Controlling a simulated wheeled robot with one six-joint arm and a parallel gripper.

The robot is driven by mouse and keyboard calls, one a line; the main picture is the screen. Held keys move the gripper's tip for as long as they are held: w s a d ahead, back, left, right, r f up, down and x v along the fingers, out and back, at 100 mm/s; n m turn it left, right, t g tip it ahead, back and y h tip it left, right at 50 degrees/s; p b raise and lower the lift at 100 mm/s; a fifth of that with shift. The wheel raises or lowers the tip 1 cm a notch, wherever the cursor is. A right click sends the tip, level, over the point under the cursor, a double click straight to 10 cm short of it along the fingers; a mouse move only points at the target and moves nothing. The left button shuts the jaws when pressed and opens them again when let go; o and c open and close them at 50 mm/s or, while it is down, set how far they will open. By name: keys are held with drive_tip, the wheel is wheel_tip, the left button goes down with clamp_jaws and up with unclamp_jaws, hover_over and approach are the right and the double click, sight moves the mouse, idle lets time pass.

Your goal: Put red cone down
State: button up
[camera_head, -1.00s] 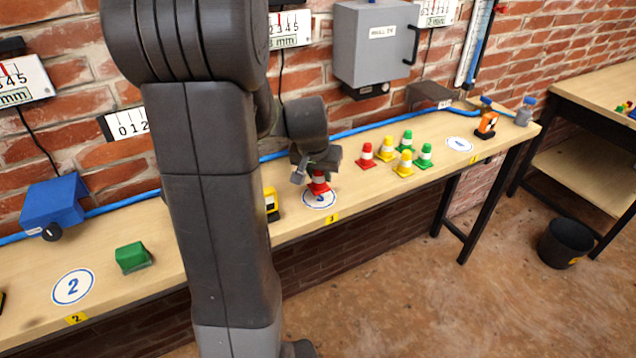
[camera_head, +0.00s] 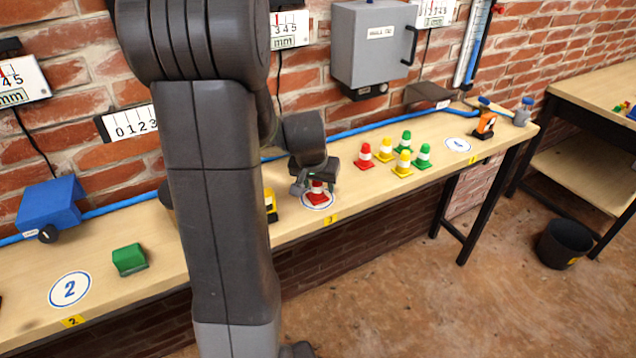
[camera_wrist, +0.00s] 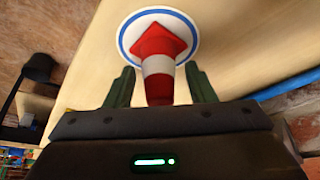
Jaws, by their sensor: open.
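The red cone (camera_head: 317,194) with a white band stands on the white, blue-ringed disc (camera_head: 326,204) near the bench's front edge. In the wrist view the red cone (camera_wrist: 159,66) has its base on the disc (camera_wrist: 190,22), its tip pointing toward my gripper. My gripper (camera_wrist: 160,84) is open, with one green finger on each side of the cone and a gap on both sides. In the head view my gripper (camera_head: 315,182) is just above and around the cone; its fingers are partly hidden there.
A second red cone (camera_head: 365,157), with yellow and green cones (camera_head: 403,164) beside it, stands to the right. A yellow object (camera_head: 270,205) is close on the left, partly behind my arm. A green block (camera_head: 129,259) lies farther left. The brick wall is behind the bench.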

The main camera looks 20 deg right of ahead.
drive_tip(key=shift+r, duration=0.55)
drive_tip(key=v, duration=1.1)
drive_tip(key=shift+s+a+p, duration=0.15)
drive_tip(key=shift+a+p, duration=0.05)
drive_tip(key=shift+p, duration=0.2)
drive_tip(key=shift+f, duration=0.1)
drive_tip(key=b+x, duration=0.1)
drive_tip(key=x, duration=1.1)
drive_tip(key=shift+d+f, duration=0.1)
drive_tip(key=shift+d, duration=0.05)
drive_tip(key=shift+r, duration=1.6)
